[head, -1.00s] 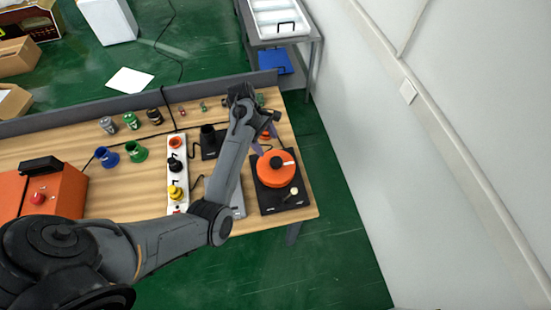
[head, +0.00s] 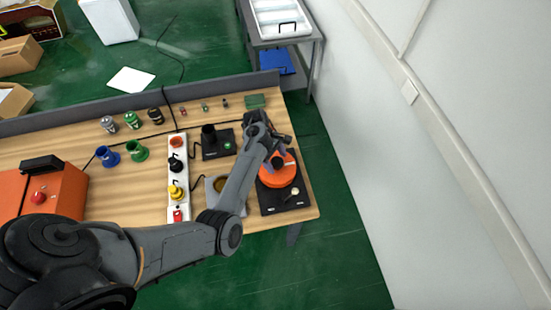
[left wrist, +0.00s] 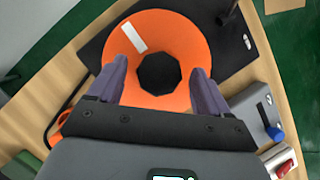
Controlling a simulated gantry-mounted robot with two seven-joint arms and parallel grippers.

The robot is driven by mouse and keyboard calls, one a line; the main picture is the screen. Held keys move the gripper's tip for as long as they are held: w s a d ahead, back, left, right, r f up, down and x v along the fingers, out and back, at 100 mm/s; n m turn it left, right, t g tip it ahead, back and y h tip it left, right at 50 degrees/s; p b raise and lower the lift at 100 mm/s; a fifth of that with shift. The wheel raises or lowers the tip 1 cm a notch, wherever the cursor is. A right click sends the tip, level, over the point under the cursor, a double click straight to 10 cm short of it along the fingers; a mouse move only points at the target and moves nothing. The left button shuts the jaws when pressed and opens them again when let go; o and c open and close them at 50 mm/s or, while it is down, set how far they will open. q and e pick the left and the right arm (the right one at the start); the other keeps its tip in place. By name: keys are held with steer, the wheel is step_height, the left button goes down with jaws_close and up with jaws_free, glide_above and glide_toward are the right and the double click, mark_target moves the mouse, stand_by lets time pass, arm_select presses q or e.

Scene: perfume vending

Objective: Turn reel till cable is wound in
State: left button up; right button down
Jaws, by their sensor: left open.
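The orange reel (head: 281,176) sits on a black base plate (head: 293,201) at the table's right end. In the left wrist view the reel (left wrist: 187,40) has a white stripe and a dark faceted hub (left wrist: 158,74) at its centre. My left gripper (head: 276,159) is above the reel. In the left wrist view its open fingers (left wrist: 158,77) stand on either side of the hub, with visible gaps. I cannot tell how deep the fingertips reach. A dark post stands near the reel on the plate. A thin dark cable (head: 92,162) crosses the table. My right gripper is not seen.
A white power strip (head: 177,195) with coloured plugs stands left of my forearm. A black device (head: 211,145) and several small bottles are farther back. An orange box (head: 55,190) is at the left. A wall lies right of the table.

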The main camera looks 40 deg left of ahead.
arm_select(q)
jaws_close()
stand_by(0.3)
steer(key=shift+r, duration=0.1)
